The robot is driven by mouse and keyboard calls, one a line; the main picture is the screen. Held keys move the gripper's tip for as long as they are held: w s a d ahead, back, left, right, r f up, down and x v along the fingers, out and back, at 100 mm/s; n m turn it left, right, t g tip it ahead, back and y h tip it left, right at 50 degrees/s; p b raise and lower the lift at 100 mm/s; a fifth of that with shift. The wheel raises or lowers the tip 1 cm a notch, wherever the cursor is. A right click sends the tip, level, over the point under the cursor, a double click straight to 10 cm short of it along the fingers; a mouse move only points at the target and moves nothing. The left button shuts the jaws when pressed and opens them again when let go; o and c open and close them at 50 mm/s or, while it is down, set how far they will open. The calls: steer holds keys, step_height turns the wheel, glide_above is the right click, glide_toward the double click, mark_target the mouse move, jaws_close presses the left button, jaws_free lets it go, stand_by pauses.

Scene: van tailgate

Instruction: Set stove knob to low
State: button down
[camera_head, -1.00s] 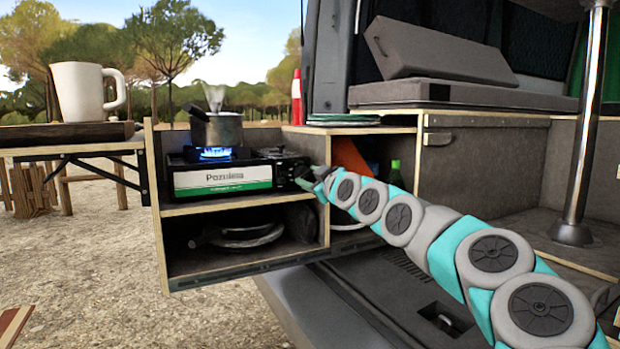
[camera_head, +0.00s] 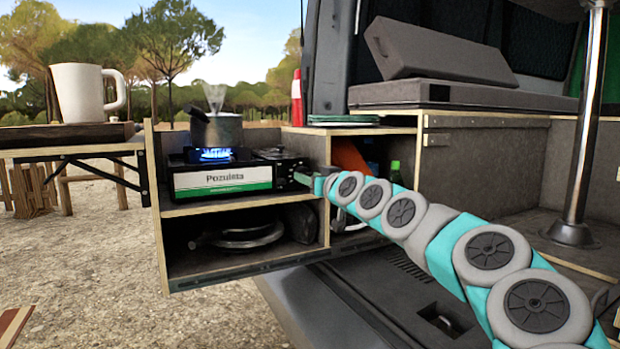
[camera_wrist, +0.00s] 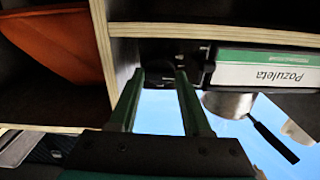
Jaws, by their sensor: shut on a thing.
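The camping stove (camera_head: 222,179), labelled Pozuleta, stands on the top shelf of the pull-out cabinet. A blue flame (camera_head: 213,155) burns under a dark pot (camera_head: 216,129), and steam rises from the pot. My gripper (camera_head: 302,179) is at the right end of the stove's front, shut on the dark stove knob (camera_wrist: 166,71). In the wrist view, which is turned over, the two green fingers (camera_wrist: 160,76) reach to either side of the knob. The knob is small and dark, so its pointer and setting cannot be read. It is hidden by my gripper in the head view.
The cabinet's upright divider (camera_head: 323,200) is close beside my gripper. An orange item (camera_head: 350,157) and a green bottle (camera_head: 395,172) are in the compartment to the right. Dark pans (camera_head: 240,234) lie on the lower shelf. A white mug (camera_head: 83,91) stands on the left table.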

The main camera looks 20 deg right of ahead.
steer(key=shift+m+p, duration=1.7)
steer(key=shift+m, duration=3.2)
steer(key=shift+c, duration=1.7)
jaws_free()
steer(key=shift+s, duration=0.1)
steer(key=s, duration=0.7)
steer(key=shift+s+d, duration=0.15)
steer(key=shift+s, duration=0.2)
